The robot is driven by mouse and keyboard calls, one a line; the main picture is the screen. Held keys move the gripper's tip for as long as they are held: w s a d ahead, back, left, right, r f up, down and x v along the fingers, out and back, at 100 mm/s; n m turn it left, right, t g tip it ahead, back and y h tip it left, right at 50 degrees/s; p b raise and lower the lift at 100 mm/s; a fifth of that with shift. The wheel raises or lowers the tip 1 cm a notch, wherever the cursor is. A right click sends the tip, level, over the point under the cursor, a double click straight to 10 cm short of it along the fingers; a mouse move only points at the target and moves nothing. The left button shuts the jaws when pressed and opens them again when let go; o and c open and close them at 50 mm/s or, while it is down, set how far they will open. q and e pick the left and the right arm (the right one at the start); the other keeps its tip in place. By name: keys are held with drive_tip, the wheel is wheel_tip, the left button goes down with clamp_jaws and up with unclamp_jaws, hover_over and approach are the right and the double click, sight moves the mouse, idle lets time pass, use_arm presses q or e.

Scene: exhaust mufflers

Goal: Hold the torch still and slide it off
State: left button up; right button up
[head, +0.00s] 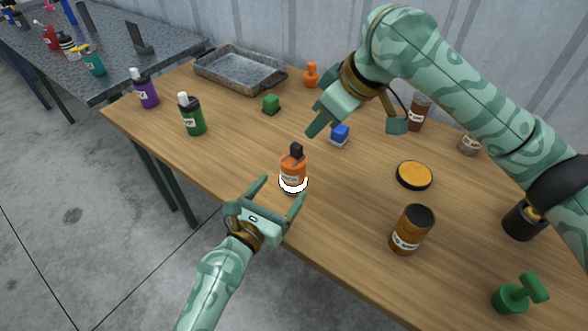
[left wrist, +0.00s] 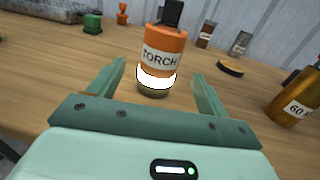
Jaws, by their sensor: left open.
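The torch (head: 292,165) is an orange bottle-like body with a black top and a bright white band near its base. It stands upright on the wooden table, and its TORCH label shows in the left wrist view (left wrist: 165,52). My left gripper (head: 281,189) is open and empty, just in front of the torch. In the left wrist view its two fingers (left wrist: 160,74) point toward the torch, which appears between their tips, with no contact visible. My right gripper (head: 322,121) hangs above the table, behind and right of the torch; its jaw gap is not clear.
A blue block (head: 340,135) stands under my right gripper. A green block (head: 271,104), green bottle (head: 192,115) and metal tray (head: 240,73) are toward the back left. An amber jar (head: 410,230) and a yellow-topped disc (head: 414,175) are right. The table's front edge is near my left gripper.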

sight(297, 167)
use_arm(q)
drive_tip(key=x, duration=0.8)
drive_tip(key=shift+w+d+f, duration=0.1)
drive_tip(key=shift+w, duration=0.15)
drive_tip(key=c, duration=1.1)
